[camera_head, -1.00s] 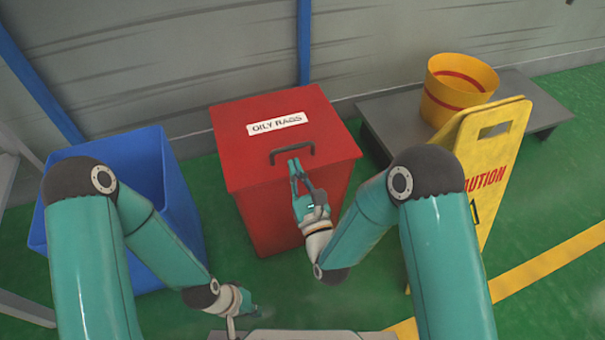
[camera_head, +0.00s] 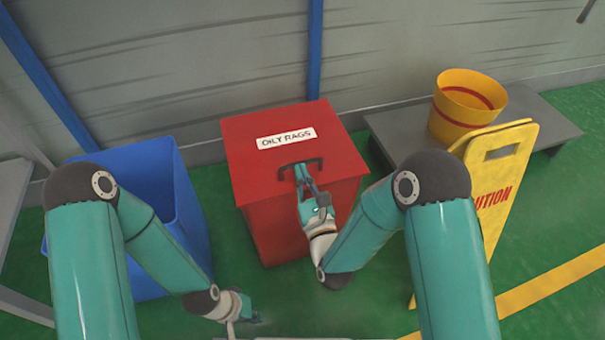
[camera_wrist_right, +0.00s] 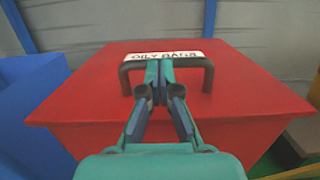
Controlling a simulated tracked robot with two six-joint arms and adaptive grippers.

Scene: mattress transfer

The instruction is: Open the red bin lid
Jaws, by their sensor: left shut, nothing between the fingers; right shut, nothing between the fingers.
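The red bin (camera_head: 290,228) stands upright against the wall, its lid (camera_head: 262,183) closed, with a label reading OILY RAGS (camera_head: 286,138). A dark handle (camera_head: 318,162) sits near the lid's front edge; it also shows in the right wrist view (camera_wrist_right: 208,72). My right gripper (camera_head: 300,172) is shut with its tips at the handle. In the right wrist view its fingertips (camera_wrist_right: 159,68) reach up at the middle of the handle bar and hide part of it; I cannot tell whether they touch. My left gripper (camera_head: 252,314) is shut and empty, low in front of the blue bin.
An open blue bin (camera_head: 190,215) stands left of the red bin. A yellow caution sign (camera_head: 497,185) stands at the right. Behind it, a yellow bucket (camera_head: 465,105) sits on a low grey platform (camera_head: 550,130). Green floor is clear in front of the red bin.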

